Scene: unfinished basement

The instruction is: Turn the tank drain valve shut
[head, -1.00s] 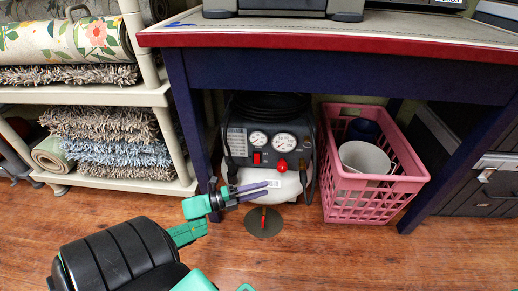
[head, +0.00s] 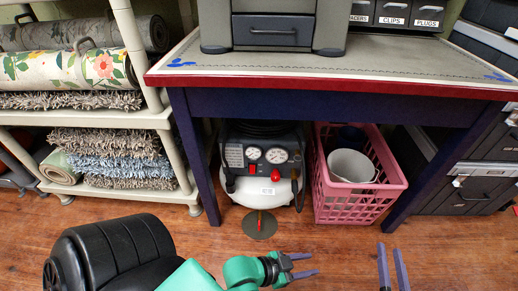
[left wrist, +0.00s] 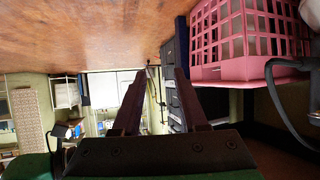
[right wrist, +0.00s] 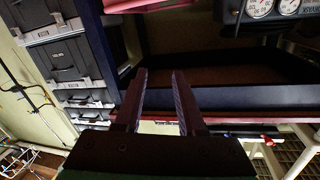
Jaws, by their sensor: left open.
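The compressor (head: 262,158) stands under the workbench, with two gauges, a red knob and a white tank (head: 262,193). The drain valve (head: 259,217) shows as a small red part under the tank, above a dark round disc (head: 259,228) on the floor. Its handle position is too small to tell. My left gripper (head: 315,263) is open and empty, in front and to the right of the valve, apart from it. My right gripper (head: 389,247) is open and empty, further right, in front of the bench. Neither wrist view shows the valve; the compressor's gauges (right wrist: 262,8) show in the right wrist view.
A pink crate (head: 338,205) with a white bucket (head: 351,165) stands right of the compressor. The workbench (head: 330,113) overhangs both, with its leg (head: 195,165) left of the compressor. A rug shelf (head: 110,118) stands left. The floor in front is clear.

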